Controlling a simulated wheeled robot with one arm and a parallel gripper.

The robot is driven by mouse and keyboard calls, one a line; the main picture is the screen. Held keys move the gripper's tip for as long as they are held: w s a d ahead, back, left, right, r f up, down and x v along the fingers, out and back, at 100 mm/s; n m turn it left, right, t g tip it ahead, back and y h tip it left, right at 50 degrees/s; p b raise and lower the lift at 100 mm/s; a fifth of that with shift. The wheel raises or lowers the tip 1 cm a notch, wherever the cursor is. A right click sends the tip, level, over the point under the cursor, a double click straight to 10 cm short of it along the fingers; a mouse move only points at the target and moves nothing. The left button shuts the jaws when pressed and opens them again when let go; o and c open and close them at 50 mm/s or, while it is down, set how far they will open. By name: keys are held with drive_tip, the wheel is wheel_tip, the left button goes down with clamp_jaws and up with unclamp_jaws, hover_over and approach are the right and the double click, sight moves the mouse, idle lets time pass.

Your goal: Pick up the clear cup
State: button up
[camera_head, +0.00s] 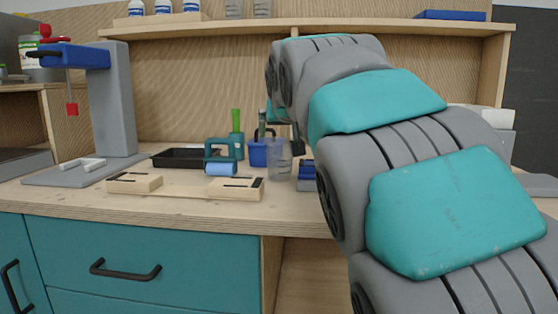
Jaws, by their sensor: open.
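The clear cup (279,160) stands upright on the wooden workbench (70,198), near the middle of the picture. It is see-through, and a blue item shows behind and beside it. My arm reaches in from the right and covers much of the bench's right side. A small dark part of my gripper (278,135) shows just above and behind the cup, apart from it as far as I can tell. It is open and looks empty, but its fingers are mostly hidden by my arm.
A blue box (306,177) sits just right. A grey stand (112,105) rises at left. A shelf (200,27) runs above. The bench's front left is clear.

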drive_tip(key=shift+p+x, duration=0.6)
drive_tip(key=shift+x, duration=4.7)
drive_tip(key=shift+s+a, duration=0.1)
drive_tip(key=shift+a, duration=0.05)
drive_tip(key=c, duration=0.8)
